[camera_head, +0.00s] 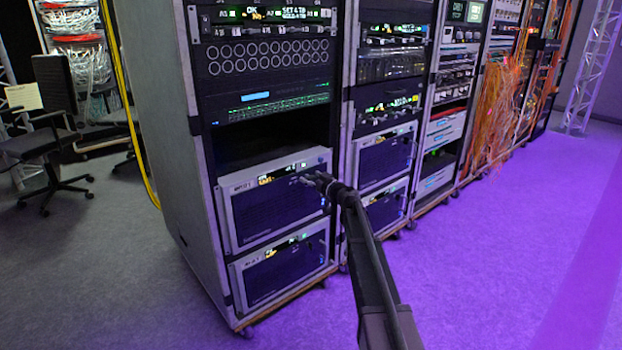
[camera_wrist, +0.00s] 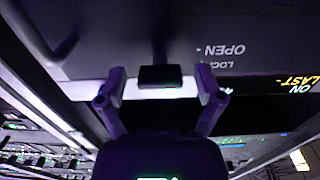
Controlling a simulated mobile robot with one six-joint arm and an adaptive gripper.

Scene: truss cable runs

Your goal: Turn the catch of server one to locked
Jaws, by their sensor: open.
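Server one (camera_head: 270,210) is a box with a pale frame and dark front in the near rack, with a small lit display at its top. My gripper (camera_head: 318,180) is at the upper right of its front. In the wrist view my gripper (camera_wrist: 160,84) is open, with one finger on each side of a small dark block that looks like the catch (camera_wrist: 160,77). The fingers look apart from it. Upside-down OPEN lettering (camera_wrist: 225,50) and partly hidden LOCK lettering show beside it. I cannot tell which mark the catch points to. My gripper hides it in the head view.
A similar unit (camera_head: 285,270) sits directly below, and an empty dark bay (camera_head: 265,140) is above. More racks stand to the right, with orange cables (camera_head: 500,100) hanging out. An office chair (camera_head: 50,130) is at the left. The purple-lit floor (camera_head: 520,230) at right is clear.

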